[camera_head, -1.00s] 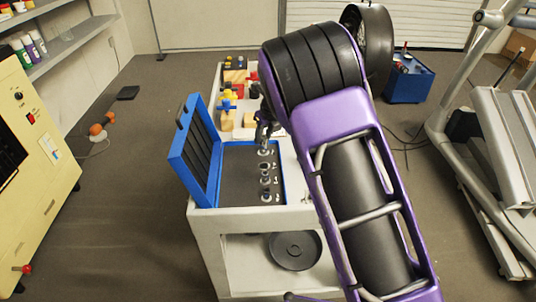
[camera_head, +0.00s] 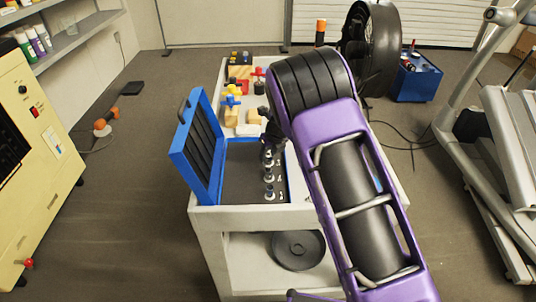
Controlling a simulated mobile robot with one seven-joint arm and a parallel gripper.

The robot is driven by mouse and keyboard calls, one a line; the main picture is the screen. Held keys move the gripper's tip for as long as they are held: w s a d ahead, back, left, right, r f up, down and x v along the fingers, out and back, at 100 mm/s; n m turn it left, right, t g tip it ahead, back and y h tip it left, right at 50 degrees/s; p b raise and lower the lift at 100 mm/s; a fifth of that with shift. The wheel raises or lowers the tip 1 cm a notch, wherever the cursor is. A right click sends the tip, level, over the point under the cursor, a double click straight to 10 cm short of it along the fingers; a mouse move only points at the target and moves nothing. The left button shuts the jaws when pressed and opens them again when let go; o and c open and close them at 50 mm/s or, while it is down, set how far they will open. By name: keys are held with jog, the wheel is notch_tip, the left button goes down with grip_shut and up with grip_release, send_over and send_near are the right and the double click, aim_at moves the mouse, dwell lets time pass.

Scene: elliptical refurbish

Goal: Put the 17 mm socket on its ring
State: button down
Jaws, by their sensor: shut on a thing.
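An open blue case (camera_head: 193,150) stands on the cart top, its lid tilted up at the left. Its dark tray (camera_head: 240,185) holds a row of small metal sockets, such as a middle one (camera_head: 269,177) and a front one (camera_head: 269,194). White size marks beside them are too small to read, so I cannot tell which is 17 mm. My gripper (camera_head: 268,149) points down over the far end of this row. It is shut on a small socket, mostly hidden by the fingers. I cannot tell whether that socket touches the tray or a ring.
The white cart (camera_head: 230,222) carries yellow, red and blue parts (camera_head: 232,95) behind the case. A black disc (camera_head: 296,250) lies on its lower shelf. My purple arm hides the cart's right side. The tray's left half is bare.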

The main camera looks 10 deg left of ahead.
jog(key=c, duration=0.6)
grip_release()
jog(key=p+v, duration=0.1)
jog(key=v, duration=1.1)
